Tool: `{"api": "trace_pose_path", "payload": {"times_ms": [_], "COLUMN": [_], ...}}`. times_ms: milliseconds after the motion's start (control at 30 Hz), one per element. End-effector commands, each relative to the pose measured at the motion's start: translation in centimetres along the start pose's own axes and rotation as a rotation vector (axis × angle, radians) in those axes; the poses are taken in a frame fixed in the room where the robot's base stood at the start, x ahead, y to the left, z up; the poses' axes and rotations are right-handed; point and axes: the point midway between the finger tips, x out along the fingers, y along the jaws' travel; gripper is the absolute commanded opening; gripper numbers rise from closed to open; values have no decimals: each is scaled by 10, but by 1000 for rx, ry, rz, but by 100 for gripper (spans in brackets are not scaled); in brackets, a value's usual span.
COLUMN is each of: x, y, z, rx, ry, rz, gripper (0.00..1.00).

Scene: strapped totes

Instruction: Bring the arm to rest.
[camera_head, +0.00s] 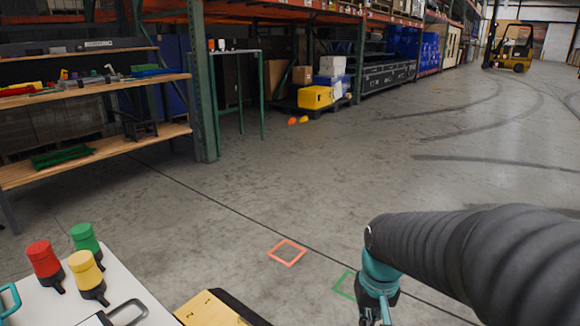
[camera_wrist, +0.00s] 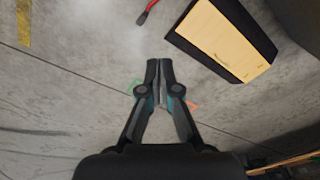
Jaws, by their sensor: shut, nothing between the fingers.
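My arm enters the head view from the right edge, its dark ribbed sleeve ending in a teal wrist at the lower right. My gripper (camera_wrist: 160,68) points away from the wrist camera with its two fingers together and nothing between them. In the head view only the wrist and a part of my gripper (camera_head: 376,318) show at the bottom edge; the fingertips are cut off there.
An orange square outline (camera_head: 287,252) and a green one (camera_head: 345,285) mark the floor. A yellow-topped black box (camera_head: 210,310) is at the bottom, beside a white surface (camera_head: 50,305) with red, green and yellow-capped items. Wooden shelves (camera_head: 100,150) stand left. Open floor lies centre and right.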

Motion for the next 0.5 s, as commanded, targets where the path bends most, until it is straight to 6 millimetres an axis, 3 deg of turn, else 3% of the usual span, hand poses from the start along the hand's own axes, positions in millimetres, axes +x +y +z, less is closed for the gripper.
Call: {"api": "trace_pose_path", "payload": {"times_ms": [200, 500], "x": [-36, -80], "y": [2, 4], "z": [40, 82], "rx": [-8, -14], "ry": [94, 239], "rz": [10, 16], "gripper": [0, 0]}}
